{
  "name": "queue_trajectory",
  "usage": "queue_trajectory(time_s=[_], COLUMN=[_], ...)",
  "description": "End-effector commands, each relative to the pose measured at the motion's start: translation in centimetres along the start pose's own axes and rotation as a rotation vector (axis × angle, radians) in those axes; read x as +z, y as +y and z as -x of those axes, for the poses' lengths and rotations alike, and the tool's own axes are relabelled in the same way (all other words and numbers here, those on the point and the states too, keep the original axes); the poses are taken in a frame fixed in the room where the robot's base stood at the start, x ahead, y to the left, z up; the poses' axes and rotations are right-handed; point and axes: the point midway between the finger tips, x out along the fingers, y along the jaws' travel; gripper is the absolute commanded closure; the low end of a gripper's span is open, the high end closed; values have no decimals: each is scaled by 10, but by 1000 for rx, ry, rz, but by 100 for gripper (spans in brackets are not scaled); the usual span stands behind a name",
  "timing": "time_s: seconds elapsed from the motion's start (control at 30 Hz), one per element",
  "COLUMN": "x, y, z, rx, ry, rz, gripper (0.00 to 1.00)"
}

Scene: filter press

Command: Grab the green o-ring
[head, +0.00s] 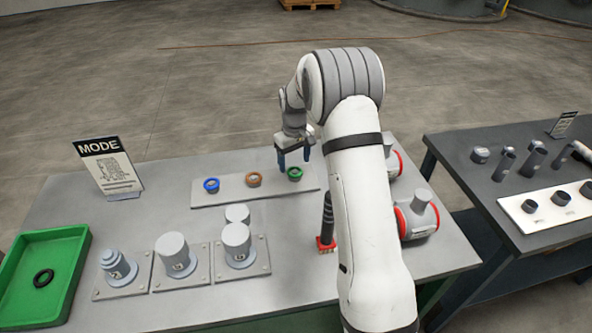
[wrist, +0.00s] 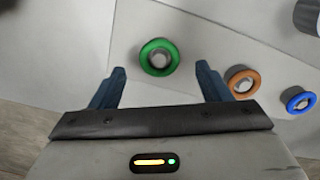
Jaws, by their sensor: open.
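The green o-ring (head: 294,174) sits at the right end of a light grey plate (head: 220,194) on the table, around a small peg. In the wrist view the green o-ring (wrist: 159,57) lies just beyond the fingertips, roughly between their lines. My gripper (head: 294,160) hangs above the plate beside the green o-ring. In the wrist view my gripper (wrist: 160,78) has its two blue fingers spread apart with nothing between them. My arm hides part of the table to the right.
An orange o-ring (head: 253,179) and a blue o-ring (head: 211,185) sit on the same plate to the left. Grey cylinders (head: 236,242) stand in front. A green tray (head: 75,240) holds a black ring. Red-rimmed grey fittings (head: 416,215) stand right of my arm.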

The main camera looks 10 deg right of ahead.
Motion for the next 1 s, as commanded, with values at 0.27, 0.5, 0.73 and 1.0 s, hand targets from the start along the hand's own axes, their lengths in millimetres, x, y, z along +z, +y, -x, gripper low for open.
queue_trajectory(time_s=[0.27, 0.5, 0.73, 1.0], x=[1, 0, 0, 0], y=[0, 0, 0, 0], z=[-27, -28, -28, -27], rx=[0, 0, 0, 0], ry=[0, 1, 1, 1], rz=[0, 0, 1, 1], gripper=[30, 33, 52, 74])
